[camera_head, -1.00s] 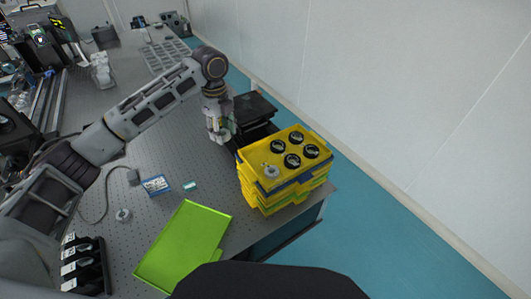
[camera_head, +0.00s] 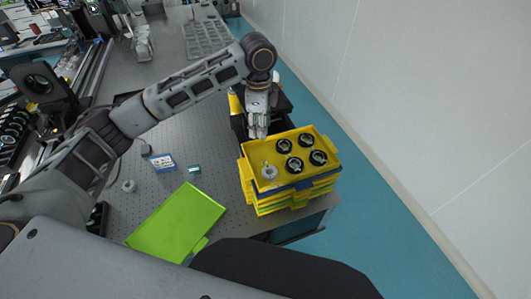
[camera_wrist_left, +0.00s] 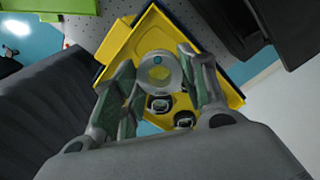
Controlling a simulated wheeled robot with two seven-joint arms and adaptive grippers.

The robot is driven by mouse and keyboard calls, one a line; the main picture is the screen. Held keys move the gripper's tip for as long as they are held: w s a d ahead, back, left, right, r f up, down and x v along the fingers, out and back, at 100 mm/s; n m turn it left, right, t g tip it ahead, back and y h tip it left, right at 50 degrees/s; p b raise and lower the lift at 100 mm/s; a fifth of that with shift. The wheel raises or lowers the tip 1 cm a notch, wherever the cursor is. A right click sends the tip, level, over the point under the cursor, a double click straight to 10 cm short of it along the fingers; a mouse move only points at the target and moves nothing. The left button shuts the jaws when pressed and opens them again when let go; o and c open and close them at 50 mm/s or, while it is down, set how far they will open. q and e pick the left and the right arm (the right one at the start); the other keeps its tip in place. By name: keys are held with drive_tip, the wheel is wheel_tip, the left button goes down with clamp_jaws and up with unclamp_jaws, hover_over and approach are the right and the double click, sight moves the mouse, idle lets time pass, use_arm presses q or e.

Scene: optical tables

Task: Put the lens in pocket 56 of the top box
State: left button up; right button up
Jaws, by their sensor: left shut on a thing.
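My left gripper (camera_head: 258,134) is over the back left rim of the yellow top box (camera_head: 326,146), the uppermost of a stack. In the left wrist view my left gripper (camera_wrist_left: 158,68) is shut on a pale ring-shaped piece, the lens (camera_wrist_left: 146,76), held between its fingers above the box. The head view does not show the held lens clearly. The top box holds several black-rimmed round pieces (camera_head: 293,165) and a grey round part (camera_head: 269,172) at its front left. Pocket numbers cannot be read. My right gripper is not in view.
A black box (camera_head: 237,122) stands directly behind the stack. A green tray (camera_head: 176,224) lies in front left. A blue card (camera_head: 162,162), a small teal piece (camera_head: 194,169) and a grey ring (camera_head: 129,186) lie on the perforated table (camera_head: 150,200). The stack stands near the table's right edge.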

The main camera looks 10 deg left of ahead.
use_arm(q)
drive_tip(key=shift+d+n, duration=0.3)
drive_tip(key=shift+n, duration=0.7)
drive_tip(key=n, duration=0.3)
drive_tip(key=shift+s+a, duration=0.15)
drive_tip(key=shift+s, duration=0.15)
drive_tip(key=shift+n, duration=1.8)
hover_over(260, 155)
drive_tip(key=shift+w+f, duration=0.15)
drive_tip(key=shift+f, duration=2.95)
drive_tip(key=shift+f+p, duration=0.45)
drive_tip(key=shift+f, duration=1.4)
